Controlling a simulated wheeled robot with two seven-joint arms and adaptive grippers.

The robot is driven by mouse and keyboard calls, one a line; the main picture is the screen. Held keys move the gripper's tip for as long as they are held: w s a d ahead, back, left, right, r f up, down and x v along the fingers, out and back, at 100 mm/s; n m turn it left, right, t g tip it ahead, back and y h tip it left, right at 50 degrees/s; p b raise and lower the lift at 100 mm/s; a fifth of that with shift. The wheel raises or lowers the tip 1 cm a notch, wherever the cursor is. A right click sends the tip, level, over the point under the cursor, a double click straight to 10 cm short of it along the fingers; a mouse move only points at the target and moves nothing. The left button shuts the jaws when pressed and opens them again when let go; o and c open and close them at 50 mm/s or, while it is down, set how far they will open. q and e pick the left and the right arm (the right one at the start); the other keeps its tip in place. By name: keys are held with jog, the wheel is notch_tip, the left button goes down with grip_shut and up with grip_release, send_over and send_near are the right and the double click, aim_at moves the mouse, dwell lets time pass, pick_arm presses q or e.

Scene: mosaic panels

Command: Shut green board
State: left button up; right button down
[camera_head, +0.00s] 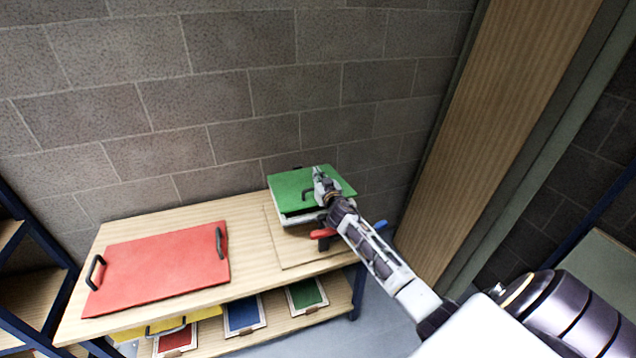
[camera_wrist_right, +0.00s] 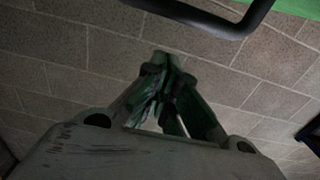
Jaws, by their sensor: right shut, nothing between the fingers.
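The green board (camera_head: 288,187) lies over a pale box-like base (camera_head: 300,217) at the right end of the wooden table. Its near edge looks a little above the base, though I cannot tell the exact gap. A dark handle (camera_head: 307,194) is on the board; a dark bar, likely this handle, crosses the top of the right wrist view (camera_wrist_right: 205,18), with a bit of green at the corner. My right gripper (camera_head: 318,171) is shut and empty, over or against the board beside the handle; contact is unclear. My arm hides part of the board's right side. My left gripper is out of view.
A red board (camera_head: 160,268) with two dark handles lies on the table's left (camera_head: 190,218). Red (camera_head: 322,234) and blue (camera_head: 381,225) pieces show near the base. Small coloured panels (camera_head: 243,314) sit on the lower shelf. A block wall stands behind, a wooden post (camera_head: 490,130) right.

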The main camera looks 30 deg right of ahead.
jog(key=shift+s+f, duration=0.2)
jog(key=shift+f, duration=0.35)
jog(key=shift+s+f, duration=0.15)
jog(key=shift+f, duration=0.35)
jog(key=shift+a+f, duration=0.1)
jog(key=shift+s+f+b, duration=0.2)
jog(key=shift+f+b, duration=0.3)
jog(key=shift+b, duration=1.05)
jog(key=shift+s+f+t+b, duration=0.3)
jog(key=shift+f+t+b, duration=0.35)
jog(key=shift+b, duration=1.4)
jog(key=shift+r, duration=0.1)
jog(key=shift+w+r+p, duration=0.15)
jog(key=shift+r+p, duration=0.7)
jog(key=shift+w+r+p, duration=0.2)
jog(key=shift+r+p, duration=0.7)
jog(key=shift+r, duration=0.2)
jog(key=shift+s+a+f, duration=0.15)
jog(key=shift+s+f, duration=0.1)
jog(key=shift+s, duration=0.35)
jog(key=b+v, duration=0.1)
jog(key=v, duration=0.7)
jog(key=shift+s+f, duration=0.15)
jog(key=shift+s, duration=0.2)
